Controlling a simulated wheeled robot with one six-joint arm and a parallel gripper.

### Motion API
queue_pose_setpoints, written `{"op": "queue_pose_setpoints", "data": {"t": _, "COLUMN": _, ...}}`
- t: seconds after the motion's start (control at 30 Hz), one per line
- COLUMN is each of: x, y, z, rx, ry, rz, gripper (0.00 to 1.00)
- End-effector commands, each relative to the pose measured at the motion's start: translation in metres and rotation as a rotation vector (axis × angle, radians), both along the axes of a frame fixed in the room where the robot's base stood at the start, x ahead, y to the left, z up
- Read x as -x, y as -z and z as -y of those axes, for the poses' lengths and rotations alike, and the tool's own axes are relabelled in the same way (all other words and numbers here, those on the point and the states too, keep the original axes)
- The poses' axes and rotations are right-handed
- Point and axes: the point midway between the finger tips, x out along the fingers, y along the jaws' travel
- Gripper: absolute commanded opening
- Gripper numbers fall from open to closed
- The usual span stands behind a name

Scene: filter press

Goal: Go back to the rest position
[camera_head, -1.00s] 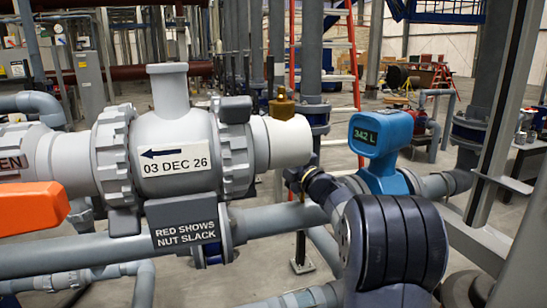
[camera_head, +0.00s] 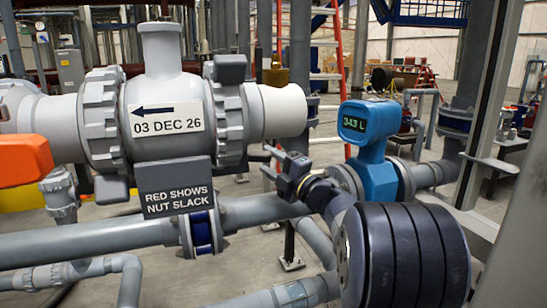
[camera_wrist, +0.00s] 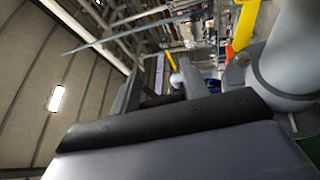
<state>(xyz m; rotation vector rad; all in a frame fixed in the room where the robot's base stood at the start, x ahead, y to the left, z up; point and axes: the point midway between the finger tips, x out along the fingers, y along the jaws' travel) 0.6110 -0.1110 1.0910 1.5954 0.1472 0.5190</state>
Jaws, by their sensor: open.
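My gripper (camera_head: 268,163) is open and empty in the head view. Its dark fingers point left and a little up, below the open white pipe end of the grey valve (camera_head: 165,85) and left of the blue flow meter (camera_head: 368,150). No contact with either shows. My dark ribbed arm part stands in the lower right and hides some pipe behind it. In the wrist view my dark wrist housing fills the lower part, and dark finger shapes show above it.
An orange handle (camera_head: 25,160) is at the left edge. A sign reading "RED SHOWS NUT SLACK" (camera_head: 177,199) hangs under the valve. A grey horizontal pipe (camera_head: 90,238) runs below. A grey upright post (camera_head: 488,100) stands close on the right.

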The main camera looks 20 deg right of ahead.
Motion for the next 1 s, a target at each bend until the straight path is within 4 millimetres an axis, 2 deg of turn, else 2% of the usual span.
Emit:
{"op": "queue_pose_setpoints", "data": {"t": 0.13, "x": 0.012, "y": -0.001, "z": 0.002, "rx": 0.003, "ry": -0.003, "rz": 0.01, "gripper": 0.55}}
{"op": "queue_pose_setpoints", "data": {"t": 0.47, "x": 0.013, "y": -0.004, "z": 0.005, "rx": 0.002, "ry": 0.003, "rz": 0.011, "gripper": 0.55}}
{"op": "queue_pose_setpoints", "data": {"t": 1.0, "x": -0.027, "y": -0.016, "z": -0.009, "rx": 0.002, "ry": 0.004, "rz": 0.012, "gripper": 0.55}}
